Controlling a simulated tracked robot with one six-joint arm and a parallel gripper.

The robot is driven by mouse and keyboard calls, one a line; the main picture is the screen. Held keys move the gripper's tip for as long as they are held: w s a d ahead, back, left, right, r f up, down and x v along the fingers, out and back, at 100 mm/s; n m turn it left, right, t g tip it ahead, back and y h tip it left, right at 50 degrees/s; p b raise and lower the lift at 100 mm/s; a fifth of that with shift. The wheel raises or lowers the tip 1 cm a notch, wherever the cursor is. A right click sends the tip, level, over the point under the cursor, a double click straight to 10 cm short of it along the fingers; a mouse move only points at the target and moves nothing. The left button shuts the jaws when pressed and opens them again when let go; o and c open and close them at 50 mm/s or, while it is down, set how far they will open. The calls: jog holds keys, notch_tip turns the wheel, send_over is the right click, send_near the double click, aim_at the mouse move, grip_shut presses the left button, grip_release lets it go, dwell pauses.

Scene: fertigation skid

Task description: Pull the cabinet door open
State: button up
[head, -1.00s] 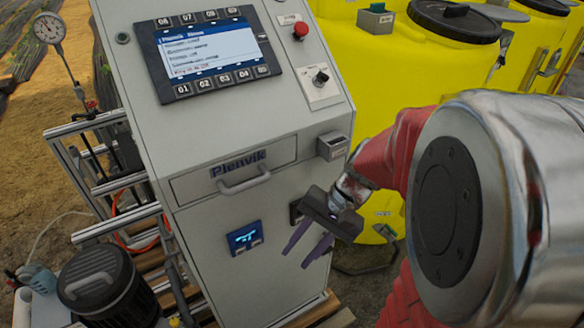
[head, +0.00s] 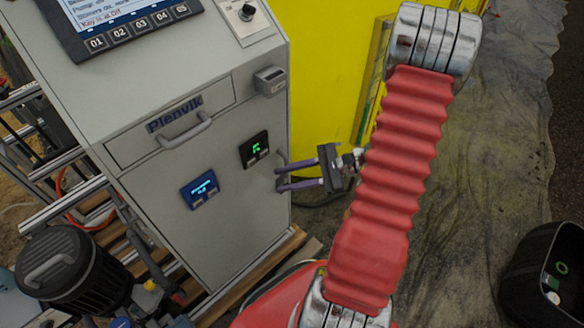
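The grey cabinet (head: 130,85) stands at the left in the head view. Its lower front is a flat door panel (head: 225,225) with a blue display and a dark green-lit display on it. The door looks closed. A small grey piece, perhaps the door's handle, shows at the panel's right edge by my fingertips. My gripper (head: 279,178) is at that edge, its two purple fingers pointing left with a gap between them. I cannot tell whether the fingers touch the grey piece or stand around it.
A drawer with a handle (head: 185,133) is above the door. A black lidded canister (head: 62,272) stands at the lower left, and a wooden pallet (head: 245,272) is under the cabinet. A yellow tank (head: 335,75) is behind. A black bin (head: 545,275) stands at the right; the ground between is mostly clear.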

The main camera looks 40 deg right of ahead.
jog(key=s+d+f+m+t+h, duration=0.4)
jog(key=d+f+m+t+h, duration=0.2)
jog(key=d+f+m+t, duration=0.3)
jog(key=d+f+m, duration=0.2)
jog(key=d, duration=0.1)
jog(key=shift+d+f, duration=0.15)
jog(key=shift+d, duration=0.15)
jog(key=shift+w, duration=0.15)
jog(key=x, duration=1.3)
jog(key=shift+w, duration=0.35)
jog(key=shift+c, duration=0.2)
grip_shut()
